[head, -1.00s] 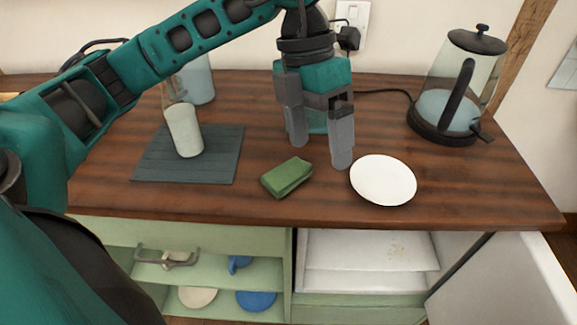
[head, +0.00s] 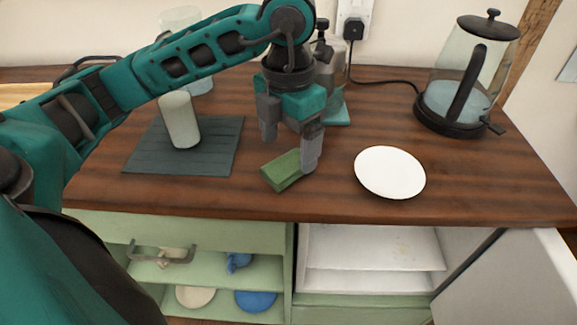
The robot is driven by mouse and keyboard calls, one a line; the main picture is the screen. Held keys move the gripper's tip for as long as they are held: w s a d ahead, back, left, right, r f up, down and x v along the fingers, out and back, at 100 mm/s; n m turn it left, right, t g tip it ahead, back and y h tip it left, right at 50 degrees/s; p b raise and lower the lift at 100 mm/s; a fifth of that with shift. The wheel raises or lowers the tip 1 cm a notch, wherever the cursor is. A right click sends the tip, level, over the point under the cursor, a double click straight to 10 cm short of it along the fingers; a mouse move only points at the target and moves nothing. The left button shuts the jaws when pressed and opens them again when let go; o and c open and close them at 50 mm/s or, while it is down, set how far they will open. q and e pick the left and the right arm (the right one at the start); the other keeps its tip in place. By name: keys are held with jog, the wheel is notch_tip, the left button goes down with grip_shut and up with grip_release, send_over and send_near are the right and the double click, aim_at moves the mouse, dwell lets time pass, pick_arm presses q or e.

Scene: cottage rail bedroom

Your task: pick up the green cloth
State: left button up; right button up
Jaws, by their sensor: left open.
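The green cloth (head: 282,172) is a small folded block lying on the brown wooden countertop (head: 235,196), near its front edge. My left gripper (head: 289,154) points down over it with its jaws apart and empty. One finger stands just behind and to the right of the cloth, overlapping its right end in the picture. The other finger is behind the cloth to the left. I cannot tell whether a finger touches the cloth. My right gripper is not in view.
A white plate (head: 390,171) lies just right of the cloth. A pale cup (head: 179,120) stands on a dark mat (head: 139,158) to the left. A glass kettle (head: 464,80) stands at the back right. A dispenser (head: 324,62) and teal item (head: 338,107) are behind the gripper.

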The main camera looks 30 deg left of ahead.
aim_at(289, 159)
pick_arm(q)
notch_tip(289, 159, down, 3)
jog(key=shift+s+d+f, duration=0.1)
jog(key=shift+s+f, duration=0.05)
jog(key=shift+f, duration=0.05)
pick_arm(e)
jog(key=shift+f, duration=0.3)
pick_arm(q)
jog(key=c, duration=1.2)
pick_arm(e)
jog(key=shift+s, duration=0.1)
pick_arm(q)
jog(key=shift+r, duration=0.15)
notch_tip(289, 159, up, 20)
jog(key=p, duration=0.5)
jog(key=shift+p, duration=0.4)
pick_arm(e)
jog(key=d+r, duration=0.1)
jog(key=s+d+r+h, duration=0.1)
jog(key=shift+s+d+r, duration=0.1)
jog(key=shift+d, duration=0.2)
